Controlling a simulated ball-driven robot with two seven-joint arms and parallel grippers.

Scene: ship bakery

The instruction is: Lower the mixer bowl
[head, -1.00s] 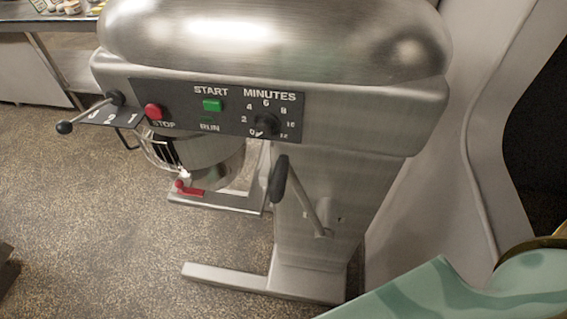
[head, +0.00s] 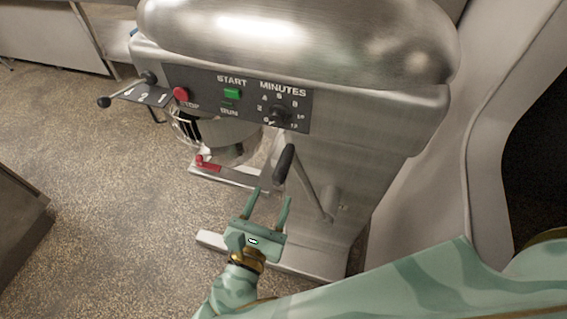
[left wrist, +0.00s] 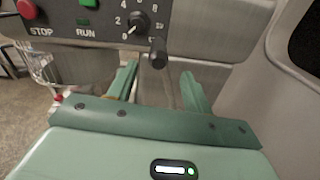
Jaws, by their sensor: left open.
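The steel mixer (head: 390,120) fills the middle of the head view. Its mixer bowl (head: 236,153) is partly hidden under the head, behind the wire guard (head: 183,127). A lever with a black grip (head: 284,163) slants up from a pivot on the side of the column. My left gripper (head: 272,195) is open and empty, its fingers pointing up toward the lever, just below the black grip in the picture. In the left wrist view the black grip (left wrist: 158,53) appears above and between the spread fingertips (left wrist: 160,72). Contact is not visible. My right gripper is not in view.
The control panel (head: 195,82) has a red stop button (head: 181,94) and a green start button (head: 232,93). A gear lever (head: 122,91) sticks out at its left. A red clamp (head: 208,164) sits by the bowl. A dark cabinet (head: 22,225) stands at left; open floor lies between.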

